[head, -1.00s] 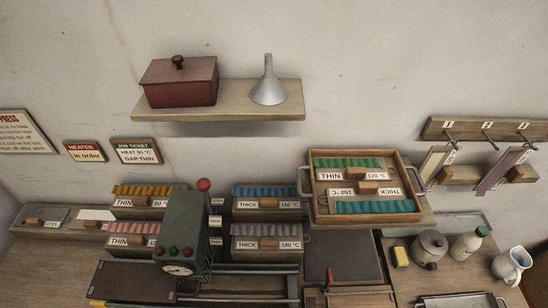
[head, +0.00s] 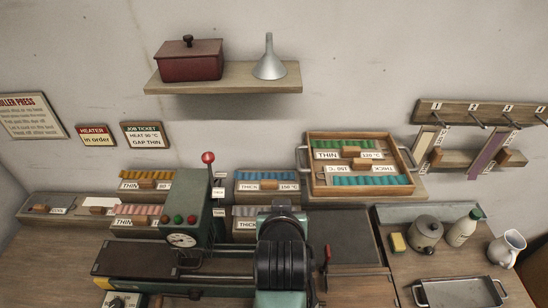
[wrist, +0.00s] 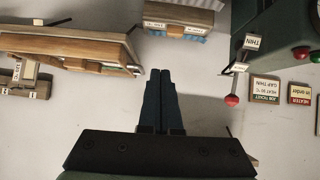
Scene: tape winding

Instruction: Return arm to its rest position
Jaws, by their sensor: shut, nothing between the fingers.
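My gripper (wrist: 160,75) shows in the wrist view with its two dark fingers together, shut and empty, with bare wall behind. In the head view my arm rises at the bottom centre, in front of the bench; the fingers cannot be made out there. The green press (head: 182,215) with a dial, red and green buttons and a red-knobbed lever (head: 208,158) stands just left of my arm. The job ticket sign (head: 147,134) reads heat 90 °C, gap thin. My arm hides part of the lower thick box (head: 245,224).
A wooden tray (head: 307,180) of green and teal rolls stands right of centre. A shelf (head: 223,84) holds a red box (head: 191,62) and a funnel (head: 269,60). Tape strips hang from a hook rail (head: 440,107). A canister (head: 425,232), bottle (head: 463,228) and jug (head: 507,247) stand at right.

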